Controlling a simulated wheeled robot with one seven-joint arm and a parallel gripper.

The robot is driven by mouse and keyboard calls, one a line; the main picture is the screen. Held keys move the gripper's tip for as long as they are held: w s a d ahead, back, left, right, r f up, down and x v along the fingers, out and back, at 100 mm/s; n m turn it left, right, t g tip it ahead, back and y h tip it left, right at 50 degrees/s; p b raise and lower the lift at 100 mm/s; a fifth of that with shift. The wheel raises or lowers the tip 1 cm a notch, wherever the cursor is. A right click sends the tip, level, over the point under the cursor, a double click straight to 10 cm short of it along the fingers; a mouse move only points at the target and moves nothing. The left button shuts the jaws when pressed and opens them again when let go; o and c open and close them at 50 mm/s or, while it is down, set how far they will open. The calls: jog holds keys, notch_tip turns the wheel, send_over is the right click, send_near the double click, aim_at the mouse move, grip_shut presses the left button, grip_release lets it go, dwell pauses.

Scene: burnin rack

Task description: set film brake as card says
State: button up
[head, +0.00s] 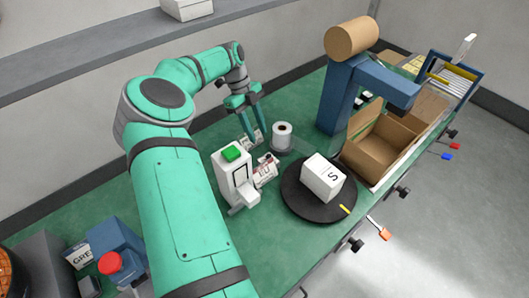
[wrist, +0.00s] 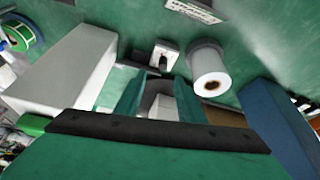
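My gripper (head: 249,128) hangs over the bench behind the white machine with a green button (head: 231,154). Its two fingers stand apart in the wrist view (wrist: 160,95), with no held object clearly visible between them. A small pale block with a dark part on top (wrist: 163,55) lies beyond the fingertips; I cannot tell if it is the film brake. A white roll (head: 282,136) stands right of the gripper and also shows in the wrist view (wrist: 208,68). A printed card with red marks (head: 265,170) is beside the machine; its text is too small to read.
A black turntable (head: 297,205) bears a white box marked S (head: 322,178). A blue post (head: 337,98) carries a brown roll (head: 351,37). An open cardboard box (head: 378,145) stands right. Blue and grey bins with a red knob (head: 109,263) are at lower left.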

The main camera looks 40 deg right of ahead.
aim_at(268, 155)
jog(key=x, duration=1)
jog(key=shift+s+d+f, duration=0.15)
jog(key=shift+d+f, duration=0.05)
jog(key=shift+d, duration=0.2)
jog(key=shift+c, duration=0.6)
grip_shut()
